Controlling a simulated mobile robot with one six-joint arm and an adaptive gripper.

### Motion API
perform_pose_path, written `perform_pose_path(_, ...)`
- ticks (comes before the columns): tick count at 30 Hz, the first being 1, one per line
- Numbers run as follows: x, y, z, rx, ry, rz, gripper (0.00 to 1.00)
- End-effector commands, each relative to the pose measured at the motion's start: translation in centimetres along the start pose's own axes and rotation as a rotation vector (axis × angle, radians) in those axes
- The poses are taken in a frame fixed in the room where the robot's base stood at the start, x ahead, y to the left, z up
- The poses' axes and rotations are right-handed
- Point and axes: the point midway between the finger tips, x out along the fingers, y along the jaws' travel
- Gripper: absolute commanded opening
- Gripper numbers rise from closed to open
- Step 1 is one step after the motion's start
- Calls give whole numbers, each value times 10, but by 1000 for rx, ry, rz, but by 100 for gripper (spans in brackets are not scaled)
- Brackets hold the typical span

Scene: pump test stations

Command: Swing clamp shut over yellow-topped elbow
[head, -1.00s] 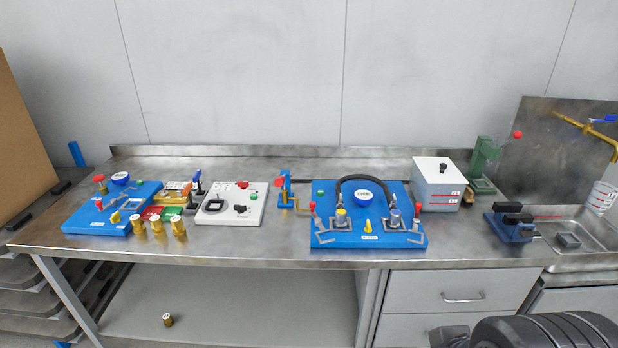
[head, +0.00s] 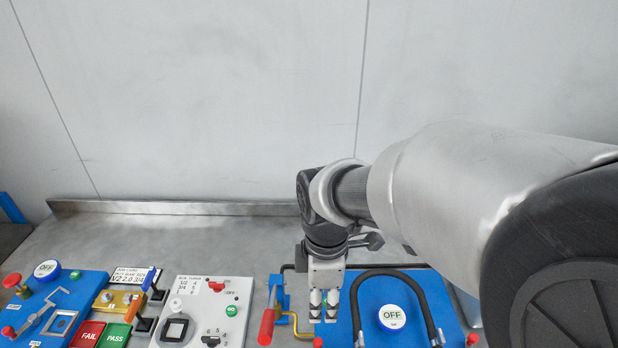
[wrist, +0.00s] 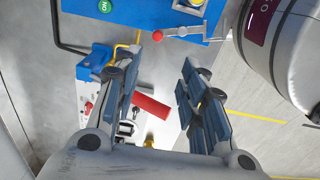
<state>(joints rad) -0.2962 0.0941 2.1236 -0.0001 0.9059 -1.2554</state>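My gripper (head: 322,316) points down over the left edge of the blue board (head: 400,290). In the wrist view my gripper (wrist: 160,85) has its fingers apart and nothing between the pads. A clamp with a red knob (wrist: 158,36) and a grey arm (wrist: 192,40) lies on the board's edge, beyond the fingertips and not touched. What looks like its red knob (head: 318,342) shows at the bottom of the head view.
A blue stand (head: 277,290) with a red handle (head: 266,326) and brass pipe is just left of my gripper. A black hose (head: 372,275) arches around the OFF button (head: 391,318). A white panel (head: 205,310) and another blue board (head: 85,290) are farther left.

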Motion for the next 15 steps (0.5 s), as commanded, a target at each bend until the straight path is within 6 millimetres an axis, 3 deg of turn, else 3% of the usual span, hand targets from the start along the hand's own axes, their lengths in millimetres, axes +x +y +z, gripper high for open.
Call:
perform_pose_path(8, 27, 3, -6, -76, -6, -21, 38)
perform_pose_path(15, 79, 1, -5, -74, -6, -22, 38)
